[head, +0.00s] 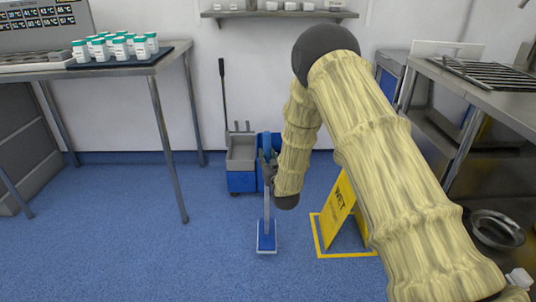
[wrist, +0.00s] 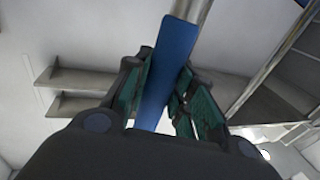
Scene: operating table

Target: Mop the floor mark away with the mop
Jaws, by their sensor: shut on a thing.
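The mop (head: 267,213) stands roughly upright, with a blue grip at the top, a grey pole and a flat blue-and-white head (head: 266,244) low over the blue floor. I cannot tell whether the head touches the floor. My gripper (head: 268,168) is shut on the mop's blue grip. In the wrist view the blue grip (wrist: 170,65) runs between the two green-padded fingers, with the metal pole beyond it. No stain or dirt mark can be made out on the visible floor; my arm hides part of it.
A yellow wet-floor sign (head: 338,208) stands inside a yellow floor outline right of the mop. A mop bucket cart (head: 241,165) is behind. A table with bottles (head: 115,68) is at left, a steel counter (head: 500,100) and metal bowl (head: 497,228) at right. The front-left floor is clear.

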